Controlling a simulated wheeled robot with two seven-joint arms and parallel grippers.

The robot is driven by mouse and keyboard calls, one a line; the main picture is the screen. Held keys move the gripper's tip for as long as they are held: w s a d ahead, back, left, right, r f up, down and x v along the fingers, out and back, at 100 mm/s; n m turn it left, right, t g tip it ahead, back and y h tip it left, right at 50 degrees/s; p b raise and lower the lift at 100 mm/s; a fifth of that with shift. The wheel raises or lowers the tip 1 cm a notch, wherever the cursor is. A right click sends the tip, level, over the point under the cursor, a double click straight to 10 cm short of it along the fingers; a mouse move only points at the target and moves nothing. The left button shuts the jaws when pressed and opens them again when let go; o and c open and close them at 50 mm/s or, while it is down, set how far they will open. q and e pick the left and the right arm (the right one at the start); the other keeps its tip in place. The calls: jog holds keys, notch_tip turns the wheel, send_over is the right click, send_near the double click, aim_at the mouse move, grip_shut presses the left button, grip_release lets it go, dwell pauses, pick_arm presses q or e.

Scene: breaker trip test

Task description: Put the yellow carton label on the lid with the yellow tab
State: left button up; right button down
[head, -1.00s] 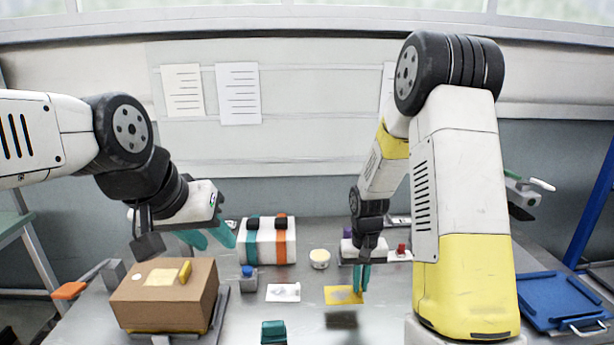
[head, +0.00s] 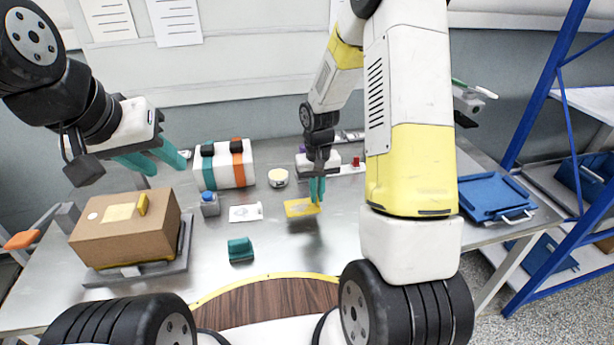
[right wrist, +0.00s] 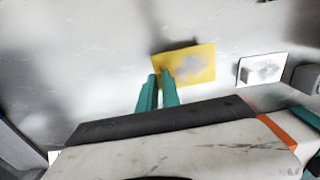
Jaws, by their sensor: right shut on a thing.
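The yellow label (head: 297,208) is a thin yellow card with a grey smudge. My right gripper (head: 317,198) is shut on its edge and holds it a little above the table, with a shadow below it. The right wrist view also shows the label (right wrist: 190,66) at the tips of the teal fingers (right wrist: 160,78). The brown carton (head: 130,240) at the left has a yellow tab (head: 143,204), a pale yellow patch (head: 118,212) and a white round spot on its lid. My left gripper (head: 153,160) is open and empty, above and behind the carton.
A white label (head: 245,212) lies left of the yellow one. A blue-topped block (head: 210,204), a teal block (head: 240,250), a round tub (head: 278,177) and a striped white case (head: 224,168) stand nearby. A blue tray (head: 490,196) is at the right.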

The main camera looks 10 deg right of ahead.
jog(key=w, duration=0.1)
jog(key=w+d, duration=0.1)
jog(key=w, duration=0.3)
jog(key=shift+d+f, duration=0.25)
jog(key=shift+s+f, duration=0.15)
jog(key=shift+f, duration=1.6)
jog(key=shift+f, duration=0.15)
jog(key=c, duration=1.5)
grip_release()
jog(key=shift+c, duration=0.2)
